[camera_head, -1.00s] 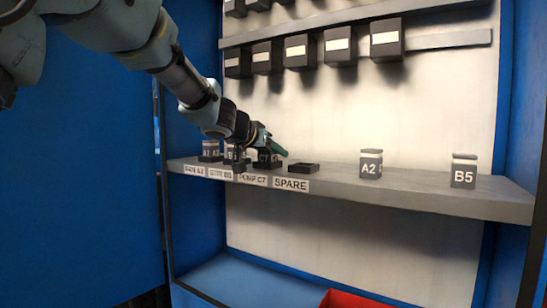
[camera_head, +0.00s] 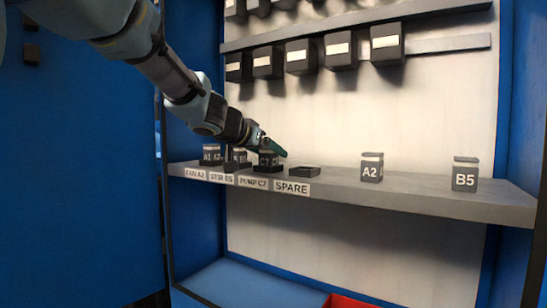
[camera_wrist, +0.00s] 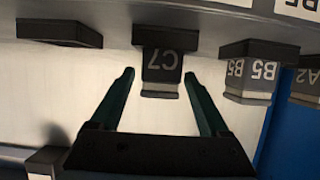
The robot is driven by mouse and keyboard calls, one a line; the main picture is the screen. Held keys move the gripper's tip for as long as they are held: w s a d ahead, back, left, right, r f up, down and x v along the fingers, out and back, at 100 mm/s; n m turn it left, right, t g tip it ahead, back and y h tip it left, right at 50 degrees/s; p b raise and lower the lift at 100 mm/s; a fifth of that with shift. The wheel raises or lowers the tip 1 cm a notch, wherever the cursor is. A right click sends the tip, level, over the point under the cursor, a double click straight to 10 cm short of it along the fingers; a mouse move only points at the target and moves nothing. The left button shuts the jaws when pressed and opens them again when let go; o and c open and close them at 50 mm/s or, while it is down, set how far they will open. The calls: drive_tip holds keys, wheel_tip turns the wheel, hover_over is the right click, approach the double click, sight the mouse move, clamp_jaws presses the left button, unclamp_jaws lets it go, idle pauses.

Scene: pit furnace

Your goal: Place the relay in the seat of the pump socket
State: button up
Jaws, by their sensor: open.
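The relay marked C7 (camera_wrist: 162,66) is dark with a pale band. In the wrist view it appears upside down and looks upright in its black pump socket (camera_wrist: 165,38). In the head view the relay (camera_head: 268,158) stands on the shelf above the PUMP C7 label (camera_head: 254,183), partly hidden by my gripper. My gripper (camera_wrist: 159,74) is open, its green fingers on either side of the relay's free end with gaps to both. In the head view my gripper (camera_head: 272,146) is just at the relay's top.
Beside it on the shelf (camera_head: 420,194) are an empty SPARE socket (camera_head: 304,171) and seated relays marked B5 (camera_wrist: 249,75) and A2 (camera_wrist: 306,83). Loose relays A2 (camera_head: 372,167) and B5 (camera_head: 465,174) stand to the right. Black boxes (camera_head: 338,48) line the upper shelf.

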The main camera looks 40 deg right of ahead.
drive_tip(key=v, duration=0.9)
drive_tip(key=w+a+f+n+y, duration=0.3)
drive_tip(key=w+a+f, duration=0.1)
drive_tip(key=a+f, duration=0.65)
drive_tip(key=w+a+f+n+y, duration=0.3)
drive_tip(key=w+a+f+y, duration=0.15)
drive_tip(key=a+f, duration=0.55)
drive_tip(key=s+a+f+n+y, duration=0.1)
drive_tip(key=a+f, duration=0.3)
drive_tip(key=a, duration=0.5)
drive_tip(key=s+a+f+n+g+y, duration=0.1)
drive_tip(key=s+a+f+n, duration=0.3)
drive_tip(key=a, duration=0.5)
drive_tip(key=s+a+f+n+g+y, duration=0.1)
drive_tip(key=s+a+f+n+y, duration=0.1)
drive_tip(key=a, duration=0.7)
wheel_tip(320, 180, down, 3)
drive_tip(key=shift+s+a+r+n+y, duration=0.1)
drive_tip(key=shift+s+a+n+y, duration=0.3)
drive_tip(key=shift+s+y, duration=0.25)
drive_tip(key=shift+w, duration=0.1)
